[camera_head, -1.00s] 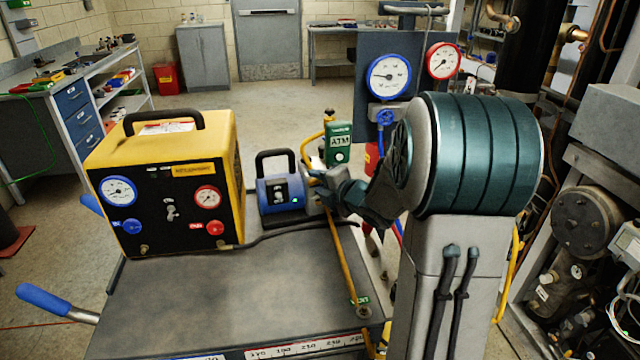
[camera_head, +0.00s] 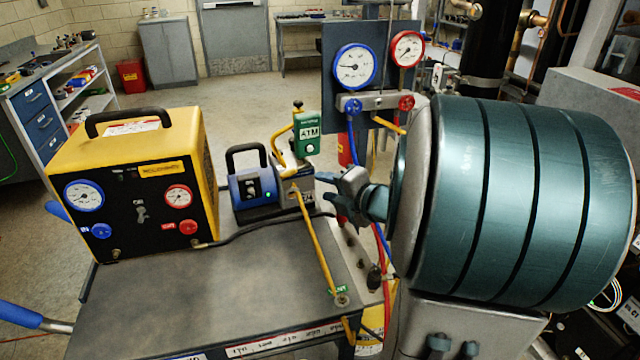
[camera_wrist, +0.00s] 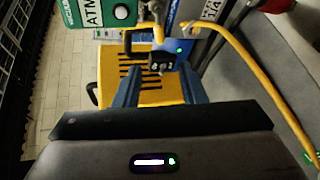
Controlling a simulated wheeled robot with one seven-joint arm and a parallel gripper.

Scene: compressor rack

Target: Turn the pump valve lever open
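The blue pump (camera_head: 258,190) stands on the cart with a black handle on top. A small silver valve block (camera_head: 297,186) sits on its right side, with yellow hoses joined to it. I cannot clearly make out the valve lever. My gripper (camera_head: 328,182) is just right of the block, pointing left at it, apparently with a small gap. In the wrist view my two blue fingers (camera_wrist: 160,78) are apart with nothing held between them. Beyond their tips are the pump's dark switch panel (camera_wrist: 162,62) and a green light.
A green ATM gauge (camera_head: 309,133) stands above the valve block. The yellow recovery machine (camera_head: 180,140) is left of the pump. A gauge manifold (camera_head: 375,102) with blue and red hoses stands behind my arm. The cart top (camera_head: 230,300) is clear in front.

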